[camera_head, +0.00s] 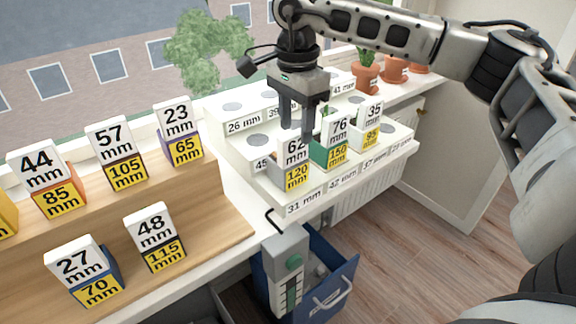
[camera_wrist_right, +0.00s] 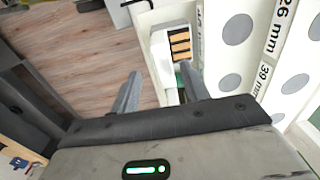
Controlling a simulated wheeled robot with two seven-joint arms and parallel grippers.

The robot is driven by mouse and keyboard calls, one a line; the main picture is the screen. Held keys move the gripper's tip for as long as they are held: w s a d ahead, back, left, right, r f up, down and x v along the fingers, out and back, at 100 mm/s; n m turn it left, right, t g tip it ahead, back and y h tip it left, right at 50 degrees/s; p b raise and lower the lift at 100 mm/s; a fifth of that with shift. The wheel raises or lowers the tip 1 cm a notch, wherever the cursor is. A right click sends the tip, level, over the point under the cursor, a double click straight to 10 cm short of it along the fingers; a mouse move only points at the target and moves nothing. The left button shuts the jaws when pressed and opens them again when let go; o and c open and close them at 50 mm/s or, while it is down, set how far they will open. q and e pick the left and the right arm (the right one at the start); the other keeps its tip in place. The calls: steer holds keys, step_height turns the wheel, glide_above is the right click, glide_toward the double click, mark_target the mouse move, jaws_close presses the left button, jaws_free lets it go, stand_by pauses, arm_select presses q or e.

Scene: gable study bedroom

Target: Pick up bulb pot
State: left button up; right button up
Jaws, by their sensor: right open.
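My right gripper (camera_head: 303,133) comes down from above, over the stepped white rack, with its two fingers apart and nothing seen between them. It is just above and behind the box marked 62 and 120 (camera_head: 297,176); I cannot tell if they touch. In the wrist view the open fingers (camera_wrist_right: 165,92) point toward the rack and floor. No thing is plainly marked as the bulb pot. Terracotta pots (camera_head: 367,78) with plants stand on the far sill. Boxes marked 76 and 150 (camera_head: 337,153) and 35 and 95 (camera_head: 368,136) stand to the right. My left gripper is out of view.
The stepped rack (camera_head: 236,126) has round holes and millimetre labels. A wooden stepped stand (camera_head: 214,210) at left holds several numbered boxes. Wooden floor (camera_head: 420,250) is clear at right.

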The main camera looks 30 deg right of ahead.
mark_target(293, 134)
steer(key=shift+w+a+f+p, duration=0.15)
steer(key=shift+f+p, duration=0.1)
steer(key=shift+f, duration=1.1)
steer(key=shift+w+d+f+p, duration=0.1)
steer(key=shift+f+p, duration=0.15)
steer(key=shift+f, duration=1.1)
jaws_close()
